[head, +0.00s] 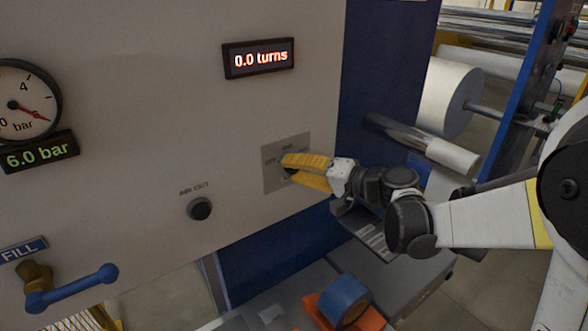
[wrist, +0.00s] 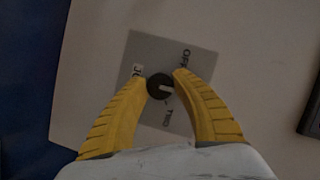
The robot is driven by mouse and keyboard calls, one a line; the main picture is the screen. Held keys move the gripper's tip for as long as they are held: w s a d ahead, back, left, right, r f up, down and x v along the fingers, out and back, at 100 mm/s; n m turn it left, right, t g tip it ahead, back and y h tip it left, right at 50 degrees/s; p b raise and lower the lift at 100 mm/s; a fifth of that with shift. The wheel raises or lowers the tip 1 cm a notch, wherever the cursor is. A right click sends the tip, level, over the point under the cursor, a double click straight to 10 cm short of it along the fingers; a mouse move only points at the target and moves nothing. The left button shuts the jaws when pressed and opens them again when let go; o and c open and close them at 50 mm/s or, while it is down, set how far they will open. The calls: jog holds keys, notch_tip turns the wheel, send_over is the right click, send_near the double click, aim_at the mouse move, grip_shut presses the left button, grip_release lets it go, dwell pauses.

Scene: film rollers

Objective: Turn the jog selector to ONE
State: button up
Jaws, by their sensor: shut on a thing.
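The jog selector is a small black round knob (wrist: 157,86) with a pale pointer line, on a square grey plate (wrist: 155,52). In the wrist view the pointer points to the right. Small labels surround the knob; one seems to read OFF, at the upper right, and the others are partly hidden or too blurred to read surely. My gripper (wrist: 164,82) has its two yellow ribbed fingers on either side of the knob, shut on it. In the head view my gripper (head: 285,165) reaches in from the right and hides most of the knob on the plate (head: 272,184).
A display (head: 259,58) above reads 0.0 turns. A pressure gauge (head: 22,101) and a 6.0 bar readout (head: 38,151) are at left. A black AIR OUT knob (head: 200,208) and a blue FILL lever (head: 72,290) sit lower left. A blue roll (head: 344,300) lies below.

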jog(key=o, duration=1.2)
jog(key=v, duration=1.2)
